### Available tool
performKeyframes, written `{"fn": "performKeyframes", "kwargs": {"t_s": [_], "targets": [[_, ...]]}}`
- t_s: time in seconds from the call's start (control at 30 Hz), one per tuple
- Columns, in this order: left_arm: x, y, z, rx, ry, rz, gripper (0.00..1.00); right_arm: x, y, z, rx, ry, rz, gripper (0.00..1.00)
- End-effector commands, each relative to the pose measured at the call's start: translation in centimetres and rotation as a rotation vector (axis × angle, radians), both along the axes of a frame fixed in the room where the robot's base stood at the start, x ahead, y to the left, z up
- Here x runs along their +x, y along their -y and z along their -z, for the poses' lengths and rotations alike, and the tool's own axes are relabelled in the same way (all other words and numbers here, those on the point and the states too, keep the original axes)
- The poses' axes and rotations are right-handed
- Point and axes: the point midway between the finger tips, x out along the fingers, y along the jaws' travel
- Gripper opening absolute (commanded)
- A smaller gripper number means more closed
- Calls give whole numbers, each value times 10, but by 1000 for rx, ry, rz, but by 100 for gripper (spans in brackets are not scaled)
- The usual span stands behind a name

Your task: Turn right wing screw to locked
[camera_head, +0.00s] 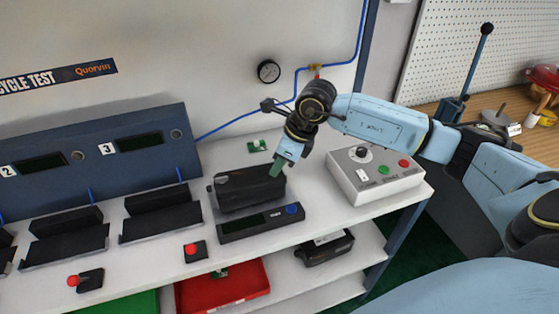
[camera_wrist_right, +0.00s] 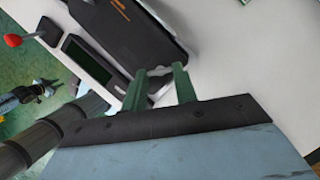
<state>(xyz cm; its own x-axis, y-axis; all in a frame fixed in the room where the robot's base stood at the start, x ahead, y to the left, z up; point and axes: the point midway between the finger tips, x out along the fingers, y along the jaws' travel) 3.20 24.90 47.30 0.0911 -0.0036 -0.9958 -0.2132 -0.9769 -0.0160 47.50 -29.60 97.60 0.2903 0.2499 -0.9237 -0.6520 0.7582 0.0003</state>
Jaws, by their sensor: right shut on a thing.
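The black valve positioner (camera_head: 240,193) lies on the white bench, and its dark housing with an orange mark also shows in the right wrist view (camera_wrist_right: 125,35). My right gripper (camera_head: 279,168) reaches down at the housing's right end. In the right wrist view its green fingers (camera_wrist_right: 159,84) close on a small grey piece at the housing's end, which looks like the right wing screw (camera_wrist_right: 160,88). The fingers hide most of the screw, so its marking and angle cannot be read. The left wing screw cannot be made out. My left gripper is not in view.
A display unit with a blue button (camera_head: 262,222) lies just in front of the positioner. A control box with knob and buttons (camera_head: 376,174) stands to the right. A small green circuit board (camera_head: 257,146) lies behind. A red bin (camera_head: 225,288) sits below.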

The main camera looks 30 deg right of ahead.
Motion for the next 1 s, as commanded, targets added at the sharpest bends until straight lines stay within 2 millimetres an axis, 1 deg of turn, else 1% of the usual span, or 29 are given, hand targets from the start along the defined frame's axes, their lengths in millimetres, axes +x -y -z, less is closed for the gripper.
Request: {"fn": "performKeyframes", "kwargs": {"t_s": [0.7,1.0], "targets": [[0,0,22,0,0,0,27,-2,-7,1,2,1,672,6],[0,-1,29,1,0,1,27,-2,-9,0,2,1,886,6]]}}
